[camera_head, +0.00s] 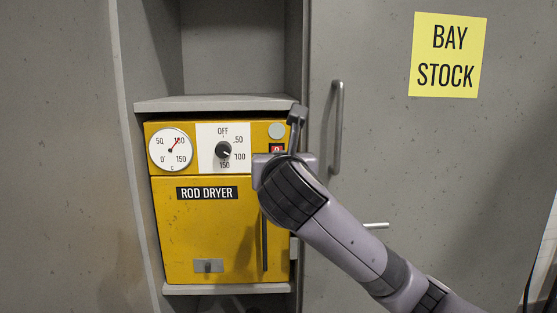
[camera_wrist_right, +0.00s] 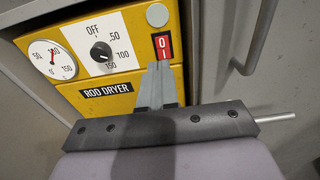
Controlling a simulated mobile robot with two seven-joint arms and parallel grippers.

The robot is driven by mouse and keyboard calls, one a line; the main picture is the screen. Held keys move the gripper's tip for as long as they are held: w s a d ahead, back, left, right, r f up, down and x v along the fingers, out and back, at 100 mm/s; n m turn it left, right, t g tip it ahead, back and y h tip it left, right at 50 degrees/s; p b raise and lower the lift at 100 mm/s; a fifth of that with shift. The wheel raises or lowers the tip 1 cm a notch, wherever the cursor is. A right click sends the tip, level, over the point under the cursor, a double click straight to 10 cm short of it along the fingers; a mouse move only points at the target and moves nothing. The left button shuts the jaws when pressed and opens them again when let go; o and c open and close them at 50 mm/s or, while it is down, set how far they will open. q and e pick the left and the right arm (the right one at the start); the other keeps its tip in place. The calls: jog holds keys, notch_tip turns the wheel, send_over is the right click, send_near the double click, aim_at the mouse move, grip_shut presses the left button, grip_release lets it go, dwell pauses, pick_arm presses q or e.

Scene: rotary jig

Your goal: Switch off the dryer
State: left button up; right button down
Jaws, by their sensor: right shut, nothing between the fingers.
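The yellow rod dryer (camera_head: 215,230) sits in an open bay of a grey cabinet and also shows in the right wrist view (camera_wrist_right: 72,76). Its red rocker switch (camera_wrist_right: 163,46), marked 0 and I, is at the upper right of the panel, below a round grey button (camera_wrist_right: 157,15). In the head view the switch (camera_head: 277,149) is partly hidden by my right gripper. My right gripper (camera_wrist_right: 160,68) is shut and empty. Its fingertips appear at the switch's lower edge; I cannot tell whether they touch it. My left gripper is not in view.
A black dial (camera_head: 223,150) marked OFF, 50, 100 and 150 sits left of the switch, beside a gauge (camera_head: 170,150) with its red needle near 100. The dryer door has a vertical handle (camera_head: 264,243). A cabinet door handle (camera_head: 337,125) stands out at right.

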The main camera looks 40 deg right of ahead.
jog(key=shift+v, duration=1.5)
jog(key=shift+r, duration=0.15)
jog(key=a+f+m+g+y, duration=0.1)
jog(key=a+f+m+y, duration=0.2)
jog(key=f, duration=0.7)
jog(key=a+f+m+y, duration=0.3)
jog(key=f+m, duration=0.1)
jog(key=f, duration=0.7)
jog(key=a+f+m+g+y, duration=0.1)
jog(key=a+f+m+y, duration=0.2)
jog(key=f, duration=0.7)
jog(key=s+a+f+m+g+y, duration=0.2)
jog(key=s+f+m, duration=1.5)
jog(key=s+f, duration=0.3)
jog(key=shift+f+m, duration=0.3)
jog(key=shift+f, duration=0.4)
